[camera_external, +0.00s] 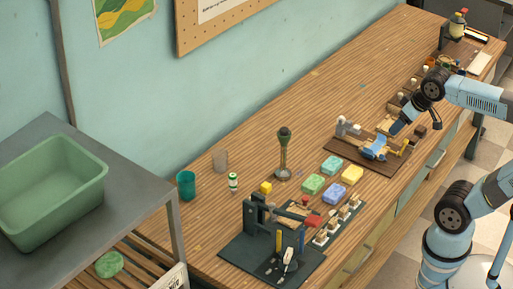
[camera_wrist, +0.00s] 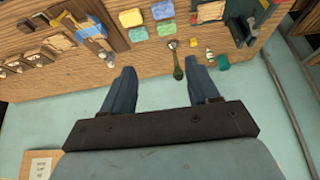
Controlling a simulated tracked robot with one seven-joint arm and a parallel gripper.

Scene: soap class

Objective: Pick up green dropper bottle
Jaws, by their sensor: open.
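A small bottle (camera_external: 233,182) with a green band and a pale top stands upright on the wooden counter, beside a teal cup (camera_external: 186,185). It looks like the green dropper bottle, but it is too small to be sure. In the wrist view the small bottle (camera_wrist: 209,54) is right of my fingers, near the teal cup (camera_wrist: 223,62). My gripper (camera_wrist: 160,66) is open with nothing between its fingers. In the external view my gripper (camera_external: 414,119) is over the right part of the counter, well away from the bottle.
A metal stand with a green head (camera_external: 284,150) rises right of the bottle. Several coloured sponges (camera_external: 331,166) and a dark fixture (camera_external: 262,235) lie nearby. A clear cup (camera_external: 220,160) is behind the bottle. A green basin (camera_external: 50,190) is at left. The counter toward the wall is mostly clear.

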